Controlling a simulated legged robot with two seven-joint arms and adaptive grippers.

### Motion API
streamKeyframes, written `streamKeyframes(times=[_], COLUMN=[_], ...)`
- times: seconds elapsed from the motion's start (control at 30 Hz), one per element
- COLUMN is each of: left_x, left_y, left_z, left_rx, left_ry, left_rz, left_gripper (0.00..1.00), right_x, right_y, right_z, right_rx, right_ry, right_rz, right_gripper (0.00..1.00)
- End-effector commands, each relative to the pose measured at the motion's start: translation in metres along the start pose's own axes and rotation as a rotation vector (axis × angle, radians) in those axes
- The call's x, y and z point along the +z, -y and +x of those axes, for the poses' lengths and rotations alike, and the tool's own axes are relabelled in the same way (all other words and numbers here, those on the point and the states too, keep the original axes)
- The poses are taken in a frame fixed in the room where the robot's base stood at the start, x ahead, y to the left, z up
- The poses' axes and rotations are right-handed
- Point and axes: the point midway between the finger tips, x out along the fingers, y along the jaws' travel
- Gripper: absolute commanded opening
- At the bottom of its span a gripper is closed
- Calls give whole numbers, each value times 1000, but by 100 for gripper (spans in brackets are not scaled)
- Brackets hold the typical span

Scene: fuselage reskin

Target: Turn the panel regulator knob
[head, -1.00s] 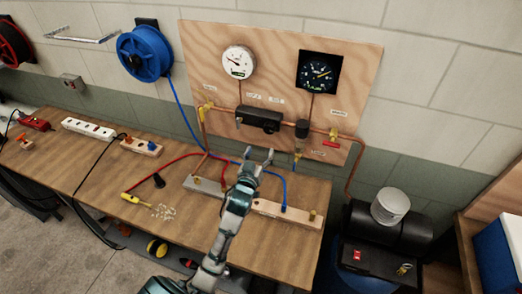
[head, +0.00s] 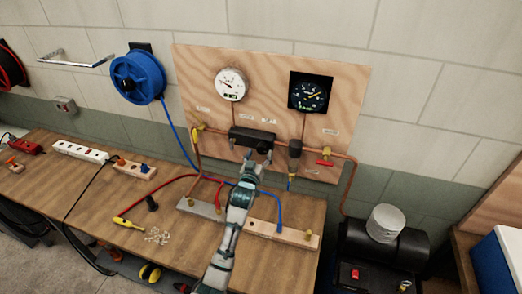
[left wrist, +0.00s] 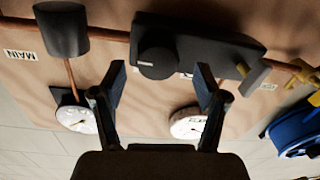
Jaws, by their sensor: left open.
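The plywood panel (head: 345,75) on the wall carries a black regulator block (head: 240,134) on a copper pipe. My left gripper (head: 258,157) is open just in front of the block's lower part in the head view. The left wrist view, which is upside down, shows the block (left wrist: 205,42) and its round dark knob (left wrist: 157,64). The knob appears between the tips of my open left fingers (left wrist: 158,74), with a gap on each side. I cannot tell how deep the fingers reach. The head view does not show the knob clearly. My right gripper is not in view.
A white gauge (head: 230,84) and a black gauge (head: 311,92) sit above the pipe. A dark filter (head: 295,148) and red valve handle (head: 325,163) are to the right. Hoses and wooden blocks (head: 283,234) lie on the bench (head: 100,190) below.

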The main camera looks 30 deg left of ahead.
Motion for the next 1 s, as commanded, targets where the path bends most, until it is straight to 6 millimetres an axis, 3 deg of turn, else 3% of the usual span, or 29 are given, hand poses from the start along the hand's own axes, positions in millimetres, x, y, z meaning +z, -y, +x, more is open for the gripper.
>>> streamKeyframes(times=[0.2,0.5,0.57,0.77,0.9,1.0], left_x=[0,0,0,0,-1,-3], left_y=[-1,0,0,0,0,-1], left_z=[22,24,24,24,24,25], left_rx=[1,1,1,1,0,-2], left_ry=[0,-1,-1,0,2,11], left_rz=[0,0,0,0,-26,-154], left_gripper=[73,73,63,13,13,13], right_x=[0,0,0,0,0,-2], right_y=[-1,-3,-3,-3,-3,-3], right_z=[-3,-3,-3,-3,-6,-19], right_rx=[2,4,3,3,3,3], right_ry=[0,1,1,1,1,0], right_rz=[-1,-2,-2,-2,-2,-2], right_gripper=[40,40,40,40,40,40])
